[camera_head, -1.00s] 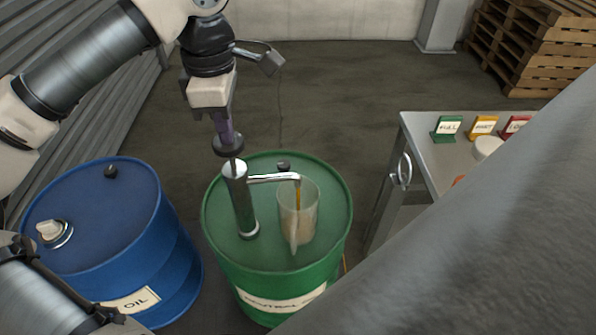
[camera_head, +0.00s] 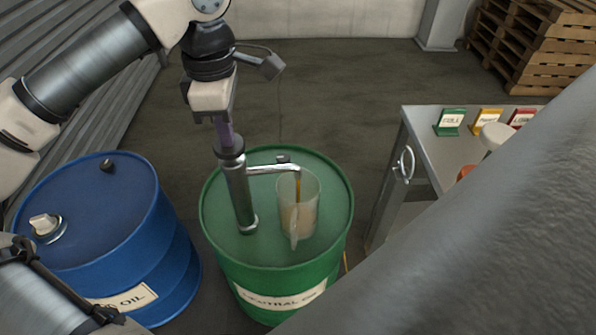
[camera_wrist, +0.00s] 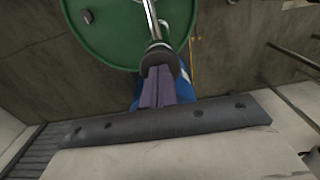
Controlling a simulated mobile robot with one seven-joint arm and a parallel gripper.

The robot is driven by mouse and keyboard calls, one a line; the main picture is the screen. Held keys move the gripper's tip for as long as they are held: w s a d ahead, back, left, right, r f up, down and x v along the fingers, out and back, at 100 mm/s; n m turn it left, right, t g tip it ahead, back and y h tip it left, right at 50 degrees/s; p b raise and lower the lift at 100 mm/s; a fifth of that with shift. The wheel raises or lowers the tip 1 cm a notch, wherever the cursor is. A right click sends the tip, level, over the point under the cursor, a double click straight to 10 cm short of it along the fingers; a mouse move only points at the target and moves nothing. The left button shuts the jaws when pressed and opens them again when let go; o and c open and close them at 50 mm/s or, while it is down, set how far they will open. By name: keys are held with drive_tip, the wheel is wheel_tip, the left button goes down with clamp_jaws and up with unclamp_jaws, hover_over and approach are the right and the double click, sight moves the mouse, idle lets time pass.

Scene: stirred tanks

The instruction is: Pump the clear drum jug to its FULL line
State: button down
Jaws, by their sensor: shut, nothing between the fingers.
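The clear jug (camera_head: 300,208) stands upright on the green drum (camera_head: 280,255) under the spout of the hand pump (camera_head: 240,200). Amber liquid runs from the spout into it, and pale liquid fills a good part of the jug. I cannot make out its FULL line. My gripper (camera_head: 227,140) is shut, with its purple fingers pointing down onto the pump's dark knob, which sits low against the top of the pump barrel. In the wrist view the shut fingers (camera_wrist: 158,85) meet the dark knob (camera_wrist: 158,55), and the jug is hidden.
A blue drum (camera_head: 95,225) stands left of the green drum. At right is a grey cabinet (camera_head: 425,150) with a green sign (camera_head: 450,121), a yellow sign (camera_head: 487,117), a red sign (camera_head: 521,118) and a white-lidded container (camera_head: 495,135). Pallets (camera_head: 535,50) are stacked at the back right.

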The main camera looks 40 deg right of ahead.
drive_tip(key=shift+f+b, duration=0.4)
drive_tip(key=shift+f, duration=0.2)
drive_tip(key=shift+r+p, duration=2.7)
drive_tip(key=shift+r, duration=1.2)
drive_tip(key=shift+r+p, duration=1.85)
drive_tip(key=shift+r, duration=0.7)
